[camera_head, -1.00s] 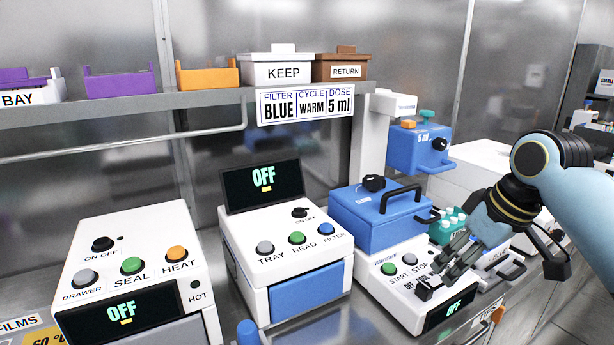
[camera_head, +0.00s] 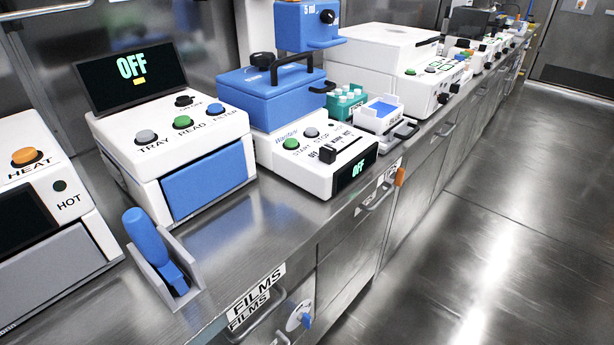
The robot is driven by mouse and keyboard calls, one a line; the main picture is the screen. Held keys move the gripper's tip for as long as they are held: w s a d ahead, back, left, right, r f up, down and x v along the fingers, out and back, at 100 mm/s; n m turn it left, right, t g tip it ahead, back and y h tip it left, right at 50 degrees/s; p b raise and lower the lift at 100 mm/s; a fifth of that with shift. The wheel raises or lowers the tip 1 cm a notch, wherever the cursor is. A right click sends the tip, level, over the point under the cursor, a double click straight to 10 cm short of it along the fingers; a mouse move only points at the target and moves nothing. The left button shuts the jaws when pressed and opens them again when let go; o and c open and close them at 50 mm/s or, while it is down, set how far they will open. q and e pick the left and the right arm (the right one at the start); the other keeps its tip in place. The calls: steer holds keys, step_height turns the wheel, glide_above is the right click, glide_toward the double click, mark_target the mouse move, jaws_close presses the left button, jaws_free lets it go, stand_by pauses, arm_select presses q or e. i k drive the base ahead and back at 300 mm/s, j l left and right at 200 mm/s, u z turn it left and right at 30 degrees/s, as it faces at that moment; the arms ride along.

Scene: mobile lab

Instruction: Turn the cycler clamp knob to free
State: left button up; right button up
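The cycler (camera_head: 300,165) is a white unit with a blue lid (camera_head: 270,98) on top. A round black knob (camera_head: 262,60) stands on the lid's left part, beside a black handle (camera_head: 292,62); I cannot read its setting. The front panel has a green START button (camera_head: 291,144), a grey STOP button (camera_head: 311,132) and a black selector (camera_head: 328,154) with OFF, WARM and HOT marks. Its display (camera_head: 357,170) reads OFF. Neither of my grippers is in view.
To the left is a white reader (camera_head: 185,135) with a screen (camera_head: 131,77) reading OFF. A blue-handled tool (camera_head: 146,236) stands in a holder near the counter's front. A teal rack (camera_head: 346,104) and white tray (camera_head: 380,115) sit right of the cycler. The floor (camera_head: 480,210) at right is clear.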

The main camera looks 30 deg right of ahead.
mark_target(263, 60)
steer(key=k+l+z, duration=0.25)
steer(key=k+l, duration=0.55)
